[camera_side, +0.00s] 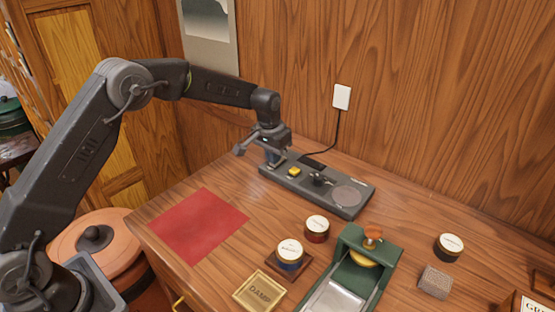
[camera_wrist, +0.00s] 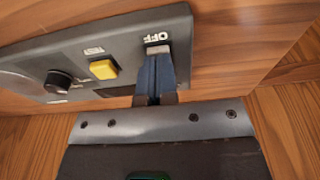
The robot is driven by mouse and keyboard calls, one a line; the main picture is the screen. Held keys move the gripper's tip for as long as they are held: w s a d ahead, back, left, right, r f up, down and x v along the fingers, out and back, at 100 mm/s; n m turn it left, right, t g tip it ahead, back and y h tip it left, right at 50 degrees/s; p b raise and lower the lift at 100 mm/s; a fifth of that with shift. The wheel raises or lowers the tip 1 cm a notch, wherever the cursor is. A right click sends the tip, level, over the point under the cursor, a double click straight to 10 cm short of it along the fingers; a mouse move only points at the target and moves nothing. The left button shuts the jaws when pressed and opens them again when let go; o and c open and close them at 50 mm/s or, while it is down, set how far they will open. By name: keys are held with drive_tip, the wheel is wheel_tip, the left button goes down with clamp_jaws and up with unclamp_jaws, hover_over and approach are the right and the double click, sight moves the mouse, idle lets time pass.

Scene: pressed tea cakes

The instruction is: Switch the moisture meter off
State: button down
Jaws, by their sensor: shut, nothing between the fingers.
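The moisture meter (camera_side: 318,186) is a long dark grey box on the table by the wall, with a yellow button (camera_side: 294,171), a black knob (camera_side: 319,180) and a round pale pad (camera_side: 347,195). My gripper (camera_side: 272,160) is shut and empty, pointing down at the meter's left end. In the wrist view, its blue fingertips (camera_wrist: 157,54) are together right at the OFF label (camera_wrist: 158,38), beside the yellow button (camera_wrist: 104,69). The fingers hide what lies under them, and I cannot tell whether they touch the meter.
A cable runs from the meter to a white wall socket (camera_side: 341,97). A red mat (camera_side: 200,224) lies left. In front are several lidded jars, one on a wooden coaster, a brass DAMP plate (camera_side: 259,291), a green device (camera_side: 386,250) and a grey block (camera_side: 435,282).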

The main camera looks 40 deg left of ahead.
drive_tip(key=shift+r, duration=3.55)
drive_tip(key=shift+r, duration=0.1)
drive_tip(key=s+r+t, duration=0.2)
drive_tip(key=s+r, duration=1.1)
drive_tip(key=s, duration=0.4)
drive_tip(key=s+d+f+t, duration=0.1)
drive_tip(key=s+f, duration=0.1)
drive_tip(key=s, duration=1.8)
drive_tip(key=shift+s+d+f+t, duration=0.2)
drive_tip(key=shift+f+t, duration=0.1)
drive_tip(key=shift+t, duration=0.1)
